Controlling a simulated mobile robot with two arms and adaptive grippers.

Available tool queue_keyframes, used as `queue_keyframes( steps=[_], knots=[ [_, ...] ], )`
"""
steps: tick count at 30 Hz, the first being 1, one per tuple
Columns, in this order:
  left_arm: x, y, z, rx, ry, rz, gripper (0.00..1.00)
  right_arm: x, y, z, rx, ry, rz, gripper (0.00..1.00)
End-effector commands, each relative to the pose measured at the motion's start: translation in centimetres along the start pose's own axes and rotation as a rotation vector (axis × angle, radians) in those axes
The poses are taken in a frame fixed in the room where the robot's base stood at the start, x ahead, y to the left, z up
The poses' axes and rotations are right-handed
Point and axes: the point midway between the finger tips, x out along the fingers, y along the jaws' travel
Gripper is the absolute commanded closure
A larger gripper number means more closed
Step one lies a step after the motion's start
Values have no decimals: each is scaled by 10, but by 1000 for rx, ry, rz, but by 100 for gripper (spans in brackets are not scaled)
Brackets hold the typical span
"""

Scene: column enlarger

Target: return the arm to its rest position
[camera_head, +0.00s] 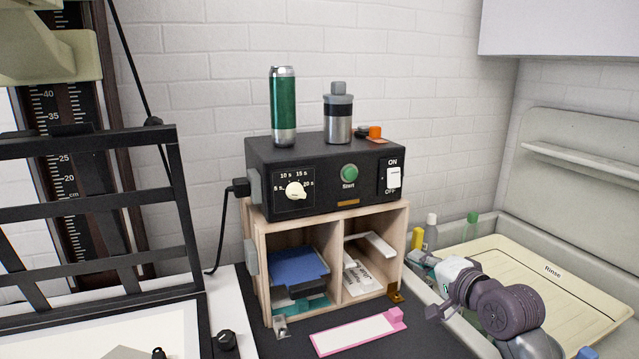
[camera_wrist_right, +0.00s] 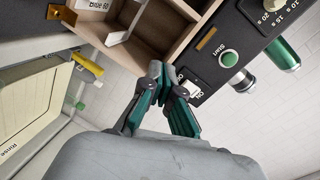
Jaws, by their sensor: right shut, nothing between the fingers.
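My right gripper (camera_head: 418,257) is at the right in the head view, to the right of the wooden cubby and in front of the rinse tray. In the right wrist view my right gripper (camera_wrist_right: 160,84) has its green and grey fingers together, with nothing held between them. It appears apart from the black timer box (camera_head: 330,175) and the wooden cubby (camera_head: 262,285). The timer's white ON/OFF switch (camera_head: 393,178) and green Start button (camera_head: 349,172) are both in plain sight. My left gripper is not in view.
A green can (camera_head: 284,108) and a metal canister (camera_head: 338,117) stand on the timer. A cream rinse tray (camera_head: 535,285) lies at the right, with small bottles (camera_head: 471,226) behind. A pink-framed strip (camera_head: 355,333) lies on the dark counter. A black frame (camera_head: 95,212) stands left.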

Motion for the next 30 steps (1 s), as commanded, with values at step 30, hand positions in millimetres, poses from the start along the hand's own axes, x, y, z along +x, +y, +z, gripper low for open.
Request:
queue_keyframes(
  steps=[30],
  knots=[
    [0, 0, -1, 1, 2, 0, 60, -305, 289, 254, -1002, -806, 804, 100]
  ],
)
